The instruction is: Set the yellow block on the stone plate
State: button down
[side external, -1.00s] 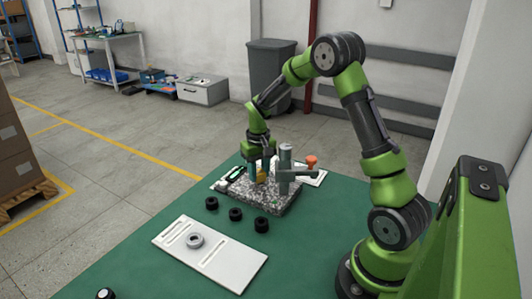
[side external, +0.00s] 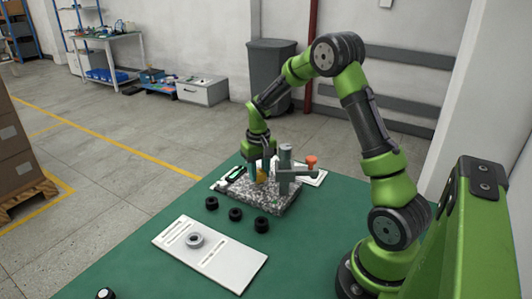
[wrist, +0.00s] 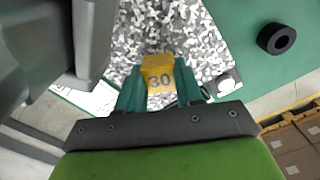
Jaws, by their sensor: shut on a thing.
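The yellow block (wrist: 158,73), marked "30", is between the teal fingertips of my gripper (wrist: 160,90) in the wrist view. My gripper is shut on it. In the side view the yellow block (side external: 261,176) shows as a small patch between the fingers of my gripper (side external: 260,172), over the speckled stone plate (side external: 270,199). The block is at or just above the plate's surface; I cannot tell whether it touches. The speckled plate (wrist: 165,25) fills the upper middle of the wrist view.
A grey stand with a side arm (side external: 286,165) rises from the plate, close to the right of my gripper. Black rings (side external: 235,214) lie in front. A white tray (side external: 235,270) with a grey ring (side external: 195,240) is nearer. An orange-topped piece (side external: 311,162) stands behind.

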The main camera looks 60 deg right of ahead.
jog(key=shift+f, duration=0.6)
dwell(1.3)
jog(key=shift+c, duration=1.2)
grip_release()
jog(key=shift+r, duration=3.5)
